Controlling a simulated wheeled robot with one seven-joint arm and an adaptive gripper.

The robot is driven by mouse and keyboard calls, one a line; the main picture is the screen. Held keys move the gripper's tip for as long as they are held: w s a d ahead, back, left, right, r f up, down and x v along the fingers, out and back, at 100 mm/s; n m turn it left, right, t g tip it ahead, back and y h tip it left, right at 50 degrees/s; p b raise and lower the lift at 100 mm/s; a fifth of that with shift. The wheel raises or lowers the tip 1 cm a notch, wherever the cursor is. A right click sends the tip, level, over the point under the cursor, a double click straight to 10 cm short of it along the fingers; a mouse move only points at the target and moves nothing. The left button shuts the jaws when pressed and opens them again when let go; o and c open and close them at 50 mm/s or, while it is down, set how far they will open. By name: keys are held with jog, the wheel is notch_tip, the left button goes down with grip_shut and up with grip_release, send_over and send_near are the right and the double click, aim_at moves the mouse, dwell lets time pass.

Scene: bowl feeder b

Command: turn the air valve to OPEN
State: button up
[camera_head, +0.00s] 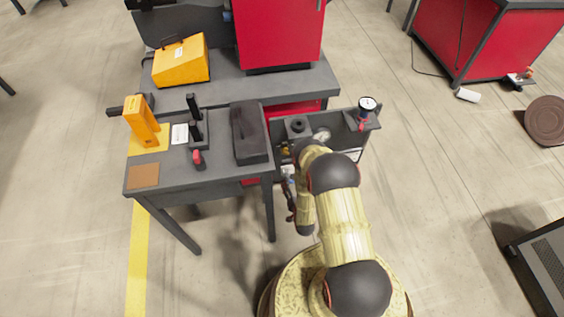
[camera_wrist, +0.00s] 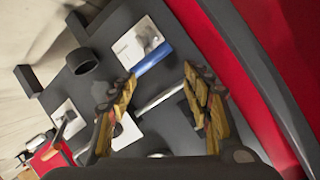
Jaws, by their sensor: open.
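In the wrist view a blue lever-like bar (camera_wrist: 152,60) lies against a white labelled plate (camera_wrist: 130,42) on a dark panel (camera_wrist: 105,30). A red part (camera_wrist: 48,152) sits at the lower left of that view. No label is readable, so I cannot tell for sure which part is the air valve or its setting. My gripper (camera_wrist: 160,76) is open, its fingertips just short of the blue bar with a gap between them. Nothing is visibly held. A silver rod (camera_wrist: 160,98) shows between the fingers. In the head view my arm hides much of the panel.
A round gauge (camera_head: 367,104) stands on a bracket right of the panel. A dark bench (camera_head: 210,174) with orange and black fixtures is to the left. A red cabinet (camera_head: 280,35) stands behind. Open floor (camera_head: 440,190) lies to the right.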

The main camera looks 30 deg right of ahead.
aim_at(286, 154)
jog(key=w+r+m+t+h, duration=0.1)
jog(key=w+r+m+t, duration=0.3)
jog(key=r, duration=0.6)
jog(key=shift+w+d+r+n+t+b, duration=0.1)
jog(key=shift+w+d+n+b, duration=0.3)
jog(key=shift+w, duration=0.7)
jog(key=shift+w+d+r+n+t+b, duration=0.1)
jog(key=shift+w+d+n+b, duration=0.35)
jog(key=shift+w, duration=0.7)
jog(key=shift+w+d+n+t+b, duration=0.1)
jog(key=shift+w+d+n+b, duration=0.3)
jog(key=shift+w, duration=0.7)
jog(key=shift+c, duration=0.8)
jog(key=c, duration=1)
